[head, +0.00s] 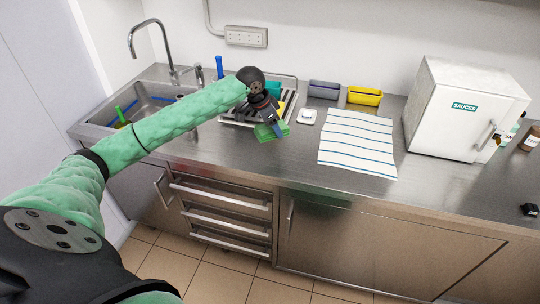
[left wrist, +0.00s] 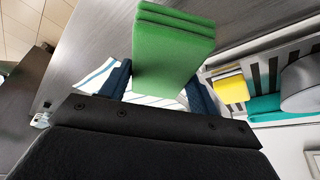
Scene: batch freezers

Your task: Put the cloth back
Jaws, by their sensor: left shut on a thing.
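A folded green cloth (head: 271,131) hangs in my left gripper (head: 270,122) above the counter, near the right end of the drying rack. In the left wrist view the cloth (left wrist: 172,50) shows its layered folds between the two fingers of the left gripper (left wrist: 160,90), which is shut on it. A white towel with blue stripes (head: 357,143) lies flat on the counter to the right of the gripper. My right gripper is not in view.
A sink (head: 140,105) with a tap is at the left. The drying rack (head: 240,119) holds teal and yellow things. A small white object (head: 307,116), a grey bin (head: 323,90) and a yellow bin (head: 365,96) stand behind. A white SAUCES fridge (head: 445,122) stands at the right.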

